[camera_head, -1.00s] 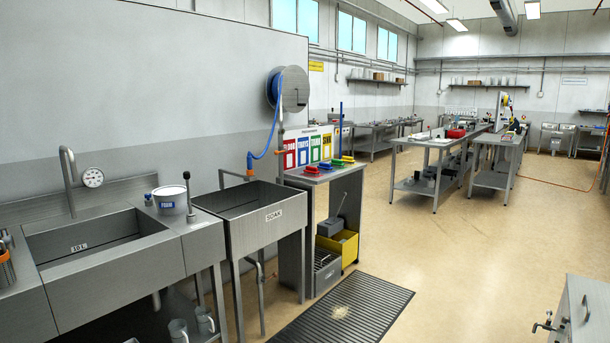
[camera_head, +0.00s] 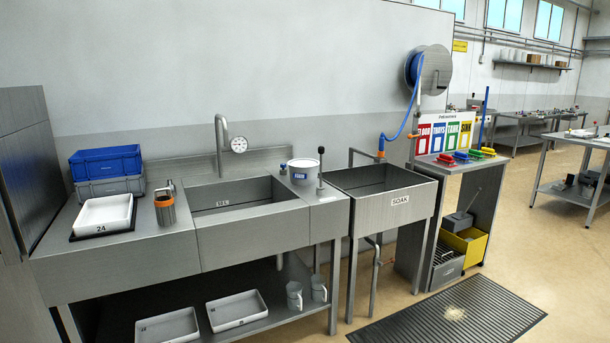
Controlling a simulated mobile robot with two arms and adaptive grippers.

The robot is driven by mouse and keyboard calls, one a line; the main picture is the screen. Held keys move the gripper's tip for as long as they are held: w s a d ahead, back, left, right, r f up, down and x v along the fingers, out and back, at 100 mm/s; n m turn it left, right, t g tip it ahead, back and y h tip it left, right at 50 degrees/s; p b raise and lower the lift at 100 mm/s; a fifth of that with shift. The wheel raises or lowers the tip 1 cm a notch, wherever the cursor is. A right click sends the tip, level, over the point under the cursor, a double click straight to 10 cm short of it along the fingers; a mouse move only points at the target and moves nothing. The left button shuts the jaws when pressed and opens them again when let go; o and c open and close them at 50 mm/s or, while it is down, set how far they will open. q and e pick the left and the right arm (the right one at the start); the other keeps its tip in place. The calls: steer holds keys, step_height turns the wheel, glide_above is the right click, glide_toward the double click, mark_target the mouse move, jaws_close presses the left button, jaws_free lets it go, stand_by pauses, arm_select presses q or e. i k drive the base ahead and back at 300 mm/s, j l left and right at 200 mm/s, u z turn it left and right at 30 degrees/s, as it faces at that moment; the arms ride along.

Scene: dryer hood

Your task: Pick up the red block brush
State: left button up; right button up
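The red block brush (camera_head: 446,159) lies on the small grey side table (camera_head: 431,163) at the right, at the left end of a row of coloured brushes. A blue brush (camera_head: 461,156), a green brush (camera_head: 475,154) and a yellow brush (camera_head: 488,151) lie beside it. A sign board (camera_head: 437,137) with red, blue, green and yellow panels stands behind them. Neither of my grippers shows in the head view.
A steel sink counter (camera_head: 250,240) runs along the wall, with blue and grey crates (camera_head: 105,162) and a white tray (camera_head: 103,214) at its left. The soak sink (camera_head: 397,212) stands left of the brush table. A dark mat (camera_head: 490,310) lies on open floor; a yellow bin (camera_head: 467,247) stands below the table.

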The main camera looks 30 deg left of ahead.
mark_target(444, 159)
steer(key=i+l+z, duration=0.2)
steer(key=i, duration=0.35)
steer(key=i+z, duration=0.3)
steer(key=i, duration=2.35)
steer(key=i+u, duration=0.15)
steer(key=i, duration=0.4)
steer(key=i+l+u, duration=0.1)
steer(key=i, duration=0.45)
steer(key=i+l+u, duration=0.15)
steer(key=i, duration=0.35)
